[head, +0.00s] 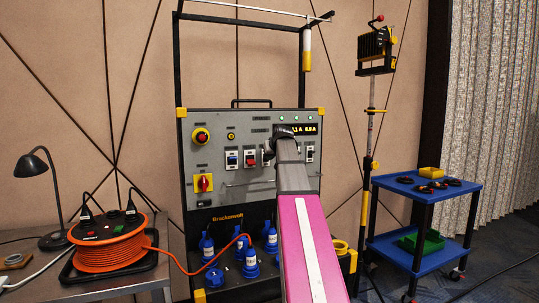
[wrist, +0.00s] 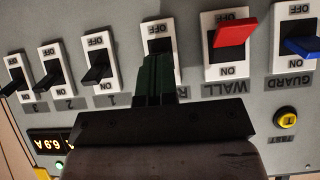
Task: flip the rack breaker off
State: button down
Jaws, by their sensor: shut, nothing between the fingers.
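The rack breaker (wrist: 158,28) is a white-framed switch in the row on the grey panel, seen upside down in the wrist view. Its printed name is mostly covered, with only an R showing, between breaker 1 and the WALL breaker. My gripper (wrist: 157,62) is shut and empty, its dark green fingertips right in front of this breaker's lower half in the picture. They hide its lever, so I cannot tell its position or whether they touch it. In the head view my arm covers this part of the control panel (head: 222,190).
Beside it are the red-levered WALL breaker (wrist: 228,45), black-levered breaker 1 (wrist: 101,55) and the blue-levered GUARD breaker (wrist: 298,45). A yellow test button (wrist: 286,119) is near GUARD. An orange cable reel (head: 110,245) stands left, a blue cart (head: 425,190) right.

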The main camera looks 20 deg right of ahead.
jog(key=f+t, duration=0.1)
jog(key=t, duration=0.1)
jog(key=shift+s+f+t, duration=0.1)
jog(key=shift+t, duration=0.2)
dwell(0.4)
jog(key=shift+r, duration=0.8)
jog(key=shift+s, duration=0.15)
